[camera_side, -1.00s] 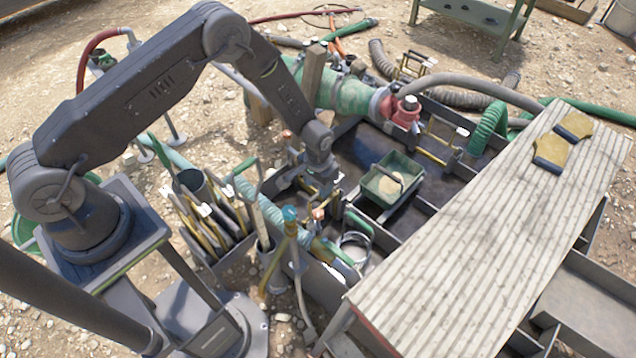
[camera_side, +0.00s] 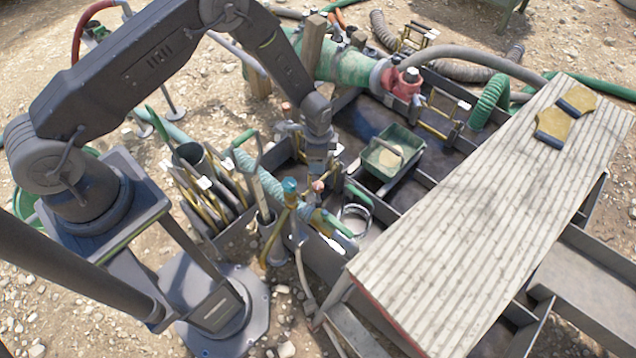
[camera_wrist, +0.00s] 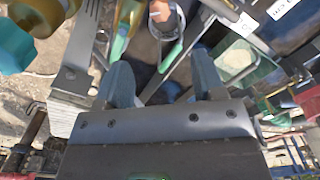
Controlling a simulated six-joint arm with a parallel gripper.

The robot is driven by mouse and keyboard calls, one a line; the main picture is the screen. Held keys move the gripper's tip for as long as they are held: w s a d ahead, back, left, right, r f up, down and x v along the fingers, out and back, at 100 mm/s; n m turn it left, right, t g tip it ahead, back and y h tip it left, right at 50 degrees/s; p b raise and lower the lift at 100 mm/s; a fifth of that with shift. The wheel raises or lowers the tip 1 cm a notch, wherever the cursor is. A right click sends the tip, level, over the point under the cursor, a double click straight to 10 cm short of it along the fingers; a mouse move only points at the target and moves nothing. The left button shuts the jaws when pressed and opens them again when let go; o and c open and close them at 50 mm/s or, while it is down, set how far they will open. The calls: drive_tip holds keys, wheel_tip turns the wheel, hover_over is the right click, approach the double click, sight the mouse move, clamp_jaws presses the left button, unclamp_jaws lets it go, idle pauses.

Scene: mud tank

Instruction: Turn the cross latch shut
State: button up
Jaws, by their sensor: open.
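My gripper (camera_wrist: 163,82) is open, with its two grey fingers apart and nothing held between the tips. In the side view it (camera_side: 318,172) points down over the left part of the dark tank, close to the tank's left wall. A small copper-pink knob (camera_side: 318,186) shows just below it. In the wrist view a copper-orange end (camera_wrist: 160,12) in a pale metal loop (camera_wrist: 168,45) lies beyond the gap between the fingers. I cannot tell for sure which part is the cross latch, or how it is turned.
A blue-topped teal fitting (camera_side: 290,186) stands close left of my gripper and looms at the wrist view's upper left (camera_wrist: 15,45). A green tray (camera_side: 392,150) and a round metal ring (camera_side: 355,216) lie right. A slatted board (camera_side: 500,210) covers the right side.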

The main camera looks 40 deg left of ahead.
sight(318, 185)
wheel_tip(318, 185, down, 14)
drive_tip(key=shift+r, duration=0.2)
idle(0.4)
drive_tip(key=c, duration=0.9)
drive_tip(key=shift+n, duration=0.4)
drive_tip(key=n, duration=0.4)
drive_tip(key=shift+n, duration=0.3)
drive_tip(key=n, duration=0.4)
drive_tip(key=shift+n, duration=0.4)
drive_tip(key=o, duration=0.9)
